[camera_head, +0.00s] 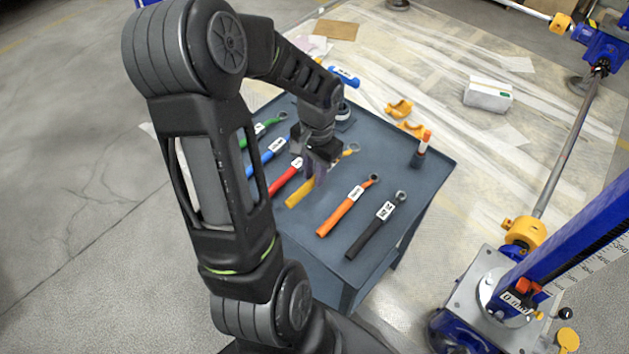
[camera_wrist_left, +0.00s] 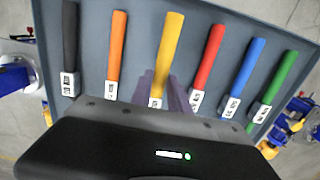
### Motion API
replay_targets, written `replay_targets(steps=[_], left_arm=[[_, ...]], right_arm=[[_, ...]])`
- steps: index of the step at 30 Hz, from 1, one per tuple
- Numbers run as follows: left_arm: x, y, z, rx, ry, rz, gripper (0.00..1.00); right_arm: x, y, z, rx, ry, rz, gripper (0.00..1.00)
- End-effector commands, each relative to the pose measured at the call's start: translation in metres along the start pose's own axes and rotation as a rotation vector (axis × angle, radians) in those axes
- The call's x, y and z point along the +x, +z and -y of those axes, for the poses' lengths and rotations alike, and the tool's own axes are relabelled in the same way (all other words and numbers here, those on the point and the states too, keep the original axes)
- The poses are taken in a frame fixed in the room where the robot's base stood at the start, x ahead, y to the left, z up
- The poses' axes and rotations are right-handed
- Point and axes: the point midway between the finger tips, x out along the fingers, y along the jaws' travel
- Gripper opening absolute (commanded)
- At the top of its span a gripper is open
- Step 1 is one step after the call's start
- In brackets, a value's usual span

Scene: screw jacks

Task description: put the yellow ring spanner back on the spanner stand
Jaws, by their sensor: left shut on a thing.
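The yellow ring spanner (camera_head: 299,194) is in the row between the red and orange spanners; its ring end shows just past my gripper. My left gripper (camera_head: 314,172) is above its middle, shut on it. In the left wrist view the yellow handle (camera_wrist_left: 169,48) runs away from between the fingers (camera_wrist_left: 165,93), which partly cover its white label. I cannot tell whether the spanner touches the surface below. The blue-grey top (camera_head: 404,176) bearing the row looks like the spanner stand. My right gripper is not in view.
Red (camera_head: 284,180), blue (camera_head: 265,157) and green spanners lie on one side. Orange (camera_head: 341,211) and black (camera_head: 371,231) spanners lie on the other. A blue jack (camera_head: 500,300) stands at the lower right.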

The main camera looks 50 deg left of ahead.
Motion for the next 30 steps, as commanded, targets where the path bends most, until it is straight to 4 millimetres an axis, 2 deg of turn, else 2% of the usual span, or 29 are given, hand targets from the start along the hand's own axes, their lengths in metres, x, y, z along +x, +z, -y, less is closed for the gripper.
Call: replay_targets(steps=[9,21,22,30], left_arm=[[0.035,-0.001,0.0,0.0,0.001,0.003,0.0],[0.041,-0.002,0.0,0.0,0.0,0.0,0.0],[0.04,-0.002,0.0,0.0,0.001,0.0,0.23],[0.039,-0.002,0.0,0.0,0.001,0.0,0.43]], right_arm=[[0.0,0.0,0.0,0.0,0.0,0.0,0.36],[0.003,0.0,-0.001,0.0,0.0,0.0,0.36],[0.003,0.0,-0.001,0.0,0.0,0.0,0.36],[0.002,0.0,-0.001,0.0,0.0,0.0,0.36]])
